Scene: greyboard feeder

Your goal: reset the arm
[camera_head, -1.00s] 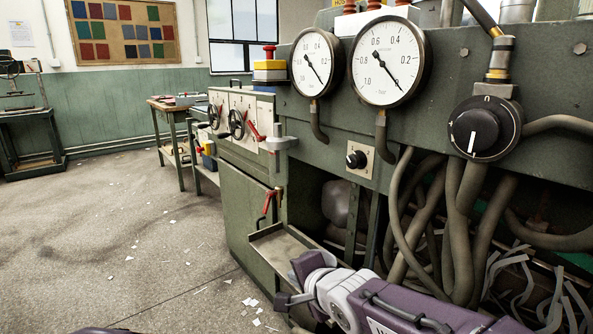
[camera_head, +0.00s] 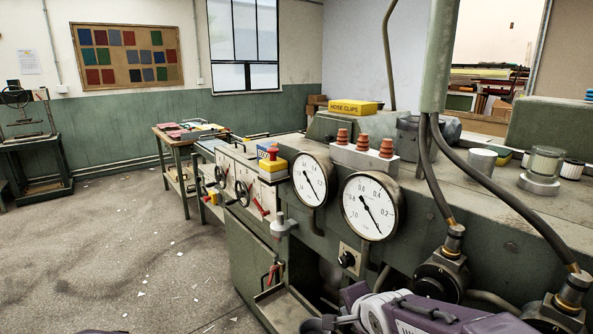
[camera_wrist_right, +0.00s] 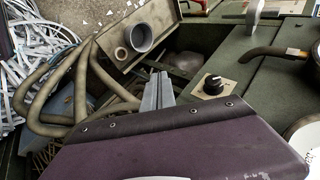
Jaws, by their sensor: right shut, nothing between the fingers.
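My right arm comes in at the bottom right of the head view, purple and white, in front of the green machine (camera_head: 255,255). Its gripper (camera_head: 338,321) is low at the picture's bottom edge, beside the machine's shallow tray (camera_head: 285,305). In the right wrist view the two grey fingers (camera_wrist_right: 158,90) are together with nothing between them. They point toward the tray (camera_wrist_right: 160,20), where a grey cup (camera_wrist_right: 141,36) lies, apart from the fingers. My left gripper is not in view.
Two gauges (camera_head: 370,206), a black knob (camera_head: 347,259) and thick hoses (camera_wrist_right: 40,95) are close to my right arm. A yellow hose clips box (camera_head: 353,107) stands on the machine. Open floor (camera_head: 130,255) with paper scraps is at left.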

